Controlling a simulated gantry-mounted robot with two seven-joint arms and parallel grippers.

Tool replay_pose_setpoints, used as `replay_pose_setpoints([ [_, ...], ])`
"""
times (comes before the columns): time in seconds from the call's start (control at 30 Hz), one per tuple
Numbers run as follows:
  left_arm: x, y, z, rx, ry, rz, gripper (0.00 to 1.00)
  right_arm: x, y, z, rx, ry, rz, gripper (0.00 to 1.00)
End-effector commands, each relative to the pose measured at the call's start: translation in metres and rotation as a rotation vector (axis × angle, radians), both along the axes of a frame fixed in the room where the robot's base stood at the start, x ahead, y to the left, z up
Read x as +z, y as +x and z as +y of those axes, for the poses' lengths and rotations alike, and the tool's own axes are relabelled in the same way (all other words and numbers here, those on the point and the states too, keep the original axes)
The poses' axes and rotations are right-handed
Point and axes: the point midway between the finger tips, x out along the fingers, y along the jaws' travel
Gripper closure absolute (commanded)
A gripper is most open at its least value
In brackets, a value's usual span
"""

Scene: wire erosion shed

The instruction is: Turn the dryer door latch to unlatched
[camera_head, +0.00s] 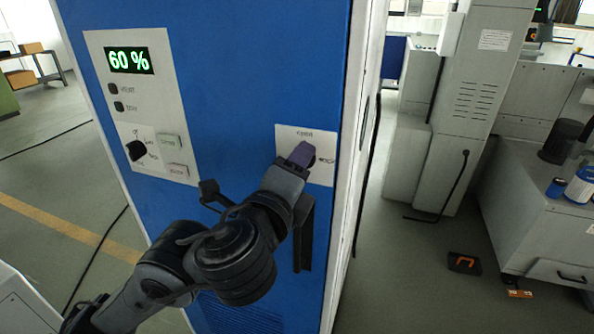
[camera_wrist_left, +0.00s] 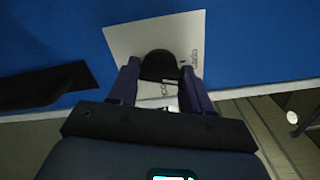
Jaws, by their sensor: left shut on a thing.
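The blue dryer cabinet (camera_head: 250,60) fills the middle of the head view. A white latch plate (camera_head: 322,172) with small printed labels is on its front at the right. My left gripper (camera_head: 302,154) reaches that plate, its purple fingers against it and hiding the latch there. In the left wrist view, the dark rounded latch knob (camera_wrist_left: 158,66) sits on the white plate (camera_wrist_left: 125,38), between the two fingers of my left gripper (camera_wrist_left: 160,78). The fingers are shut on the knob. Its exact turn angle is hard to read. My right gripper is in neither view.
A dark vertical handle (camera_head: 304,240) is below the plate, close to my left wrist. A control panel (camera_head: 112,70) showing 60 % is on the left of the cabinet.

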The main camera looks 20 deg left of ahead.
Motion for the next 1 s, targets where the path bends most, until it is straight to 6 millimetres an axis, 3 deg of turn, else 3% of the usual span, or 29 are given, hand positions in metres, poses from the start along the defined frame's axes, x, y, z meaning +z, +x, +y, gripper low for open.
replay_pose_setpoints([
  [0.43,-0.0022,0.0005,-0.0002,0.0,-0.294,-0.009,0.82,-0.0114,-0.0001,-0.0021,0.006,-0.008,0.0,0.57],
  [1.0,-0.0012,0.0006,-0.0002,0.001,-0.367,-0.013,0.81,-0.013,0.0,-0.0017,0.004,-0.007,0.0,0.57],
])
